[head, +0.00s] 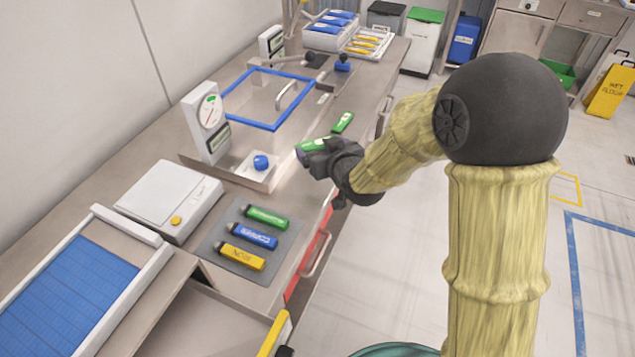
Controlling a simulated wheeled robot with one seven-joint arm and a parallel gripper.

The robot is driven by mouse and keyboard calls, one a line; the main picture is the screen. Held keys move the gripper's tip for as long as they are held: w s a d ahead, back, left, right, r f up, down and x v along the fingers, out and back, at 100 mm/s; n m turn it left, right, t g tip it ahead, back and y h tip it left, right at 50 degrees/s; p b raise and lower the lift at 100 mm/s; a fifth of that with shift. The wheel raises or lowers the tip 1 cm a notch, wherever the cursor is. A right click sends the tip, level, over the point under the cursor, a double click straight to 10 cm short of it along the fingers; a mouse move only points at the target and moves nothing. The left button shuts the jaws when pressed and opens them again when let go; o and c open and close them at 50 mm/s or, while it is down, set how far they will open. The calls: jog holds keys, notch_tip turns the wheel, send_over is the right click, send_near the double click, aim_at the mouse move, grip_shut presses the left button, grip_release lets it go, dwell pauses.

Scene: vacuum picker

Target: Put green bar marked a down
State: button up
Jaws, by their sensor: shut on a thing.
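My gripper (322,156) is shut on a green bar (308,146) with a pale label. It holds the bar at the counter's right side, near the front edge. The mark on the label is too small to read. A second green bar (343,122) lies on the counter just beyond the gripper. A third green bar (265,217) lies on a grey mat (213,238), with a blue bar (252,236) and a yellow bar (241,257) beside it. The gap between the held bar and the counter is hard to judge.
A blue-framed hatch (270,126), a gauge stand (207,122) and a blue knob (261,163) are left of the gripper. A white scale (169,201) stands nearer. Trays of bars (369,43) are at the back. Bare counter lies around the second green bar.

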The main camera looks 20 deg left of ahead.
jog(key=shift+f, duration=0.1)
send_over(323, 185)
jog(key=shift+f, duration=2.8)
jog(key=shift+f, duration=2.1)
jog(key=shift+f, duration=0.1)
jog(key=o, duration=0.6)
jog(key=shift+o, duration=1.3)
